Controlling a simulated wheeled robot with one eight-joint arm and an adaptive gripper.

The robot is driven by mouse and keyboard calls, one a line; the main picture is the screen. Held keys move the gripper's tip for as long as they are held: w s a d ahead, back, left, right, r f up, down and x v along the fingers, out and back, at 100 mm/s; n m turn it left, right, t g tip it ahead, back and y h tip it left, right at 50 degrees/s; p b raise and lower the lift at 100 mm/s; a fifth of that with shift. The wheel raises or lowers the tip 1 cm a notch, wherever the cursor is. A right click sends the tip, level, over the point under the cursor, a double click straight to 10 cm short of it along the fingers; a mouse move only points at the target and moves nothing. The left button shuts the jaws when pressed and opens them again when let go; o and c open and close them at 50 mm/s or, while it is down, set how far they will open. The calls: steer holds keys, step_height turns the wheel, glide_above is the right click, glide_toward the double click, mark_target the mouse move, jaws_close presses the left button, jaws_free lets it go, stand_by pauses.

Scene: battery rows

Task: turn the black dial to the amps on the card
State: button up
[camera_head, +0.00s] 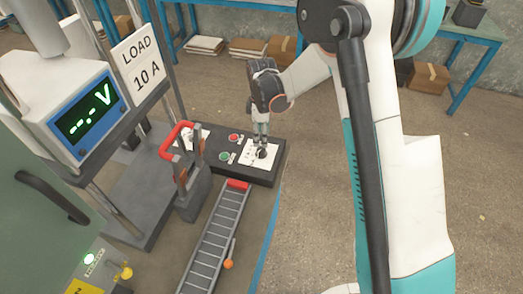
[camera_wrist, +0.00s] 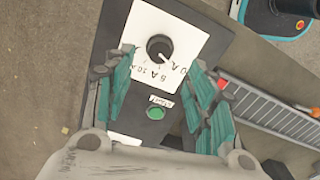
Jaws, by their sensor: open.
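The black dial (camera_wrist: 158,46) sits on a white scale plate (camera_wrist: 187,27) with printed amp marks, seen upside down in part and hard to read. A pale pointer line on the dial points to the lower right in the wrist view. In the head view the dial (camera_head: 262,153) is at the right end of a dark control box. The card (camera_head: 137,60) reads "LOAD 10 A". My gripper (camera_head: 261,138) is just above the dial, pointing down. In the wrist view its fingers (camera_wrist: 163,62) are open, one on each side of the plate, and the dial shows uncovered between them.
The dark box also bears a green button (camera_wrist: 155,113) and a red button (camera_head: 233,138). A red-handled lever (camera_head: 176,135) stands left of the box. A meter (camera_head: 82,115) shows dashes and V. A ladder-like rack (camera_head: 215,240) lies in front.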

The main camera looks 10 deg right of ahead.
mark_target(261, 149)
step_height(261, 149, down, 8)
steer(key=shift+f+b, duration=0.1)
steer(key=shift+b, duration=0.9)
steer(key=c, duration=1.1)
